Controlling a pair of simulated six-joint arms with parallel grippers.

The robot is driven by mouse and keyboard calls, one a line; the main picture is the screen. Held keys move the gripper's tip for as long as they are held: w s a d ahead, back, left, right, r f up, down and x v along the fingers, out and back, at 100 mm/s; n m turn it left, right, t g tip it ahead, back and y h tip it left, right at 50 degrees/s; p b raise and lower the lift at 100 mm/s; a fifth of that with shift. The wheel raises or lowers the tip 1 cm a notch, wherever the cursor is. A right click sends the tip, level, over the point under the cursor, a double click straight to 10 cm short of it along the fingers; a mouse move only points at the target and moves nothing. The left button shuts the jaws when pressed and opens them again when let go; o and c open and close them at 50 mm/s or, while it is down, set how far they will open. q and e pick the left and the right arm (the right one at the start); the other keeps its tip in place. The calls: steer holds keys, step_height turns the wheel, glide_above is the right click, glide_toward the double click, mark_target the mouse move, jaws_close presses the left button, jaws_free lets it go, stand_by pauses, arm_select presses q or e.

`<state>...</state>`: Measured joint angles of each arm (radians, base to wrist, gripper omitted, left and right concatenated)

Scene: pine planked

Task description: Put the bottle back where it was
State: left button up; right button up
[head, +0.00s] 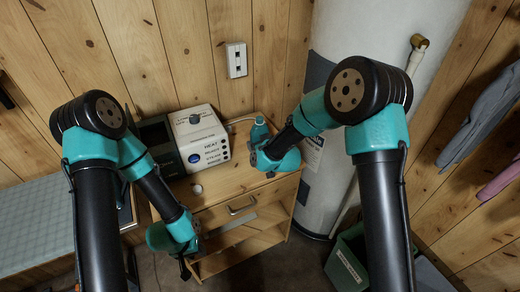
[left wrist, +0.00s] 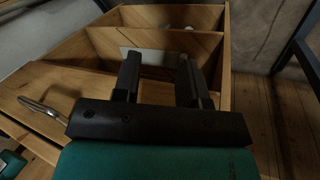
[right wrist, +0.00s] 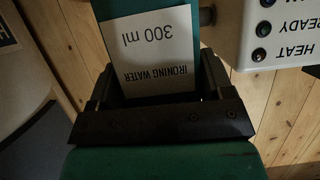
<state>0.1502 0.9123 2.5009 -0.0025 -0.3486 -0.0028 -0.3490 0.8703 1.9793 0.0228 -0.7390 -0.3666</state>
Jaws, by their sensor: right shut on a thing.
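The teal bottle (head: 260,131) is at the back right of the wooden cabinet top (head: 225,181). Its white label reading "IRONING WATER 300 ml" shows in the right wrist view (right wrist: 158,50). My right gripper (head: 256,155) is shut on the bottle, with one finger on each side of it. I cannot tell whether its base touches the cabinet top. My left gripper (head: 190,264) is low in front of the cabinet. In the left wrist view (left wrist: 160,80) its fingers are apart with nothing between them, facing the open shelf compartments (left wrist: 170,45).
A white steam unit (head: 200,138) with buttons stands left of the bottle, beside a dark green box (head: 157,140). A small white round thing (head: 197,190) lies on the cabinet top. A drawer handle (head: 242,206) sticks out in front. A white tank (head: 345,140) stands to the right.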

steer(key=shift+w+f, duration=0.15)
steer(key=shift+f, duration=0.75)
steer(key=shift+w+f, duration=0.1)
steer(key=shift+f, duration=0.75)
steer(key=shift+f, duration=0.1)
steer(key=o, duration=1.1)
steer(key=shift+f, duration=0.1)
steer(key=shift+o, duration=0.2)
steer(key=shift+s+r, duration=0.2)
steer(key=shift+r, duration=0.05)
steer(key=v, duration=1.1)
steer(key=shift+s+d, duration=0.25)
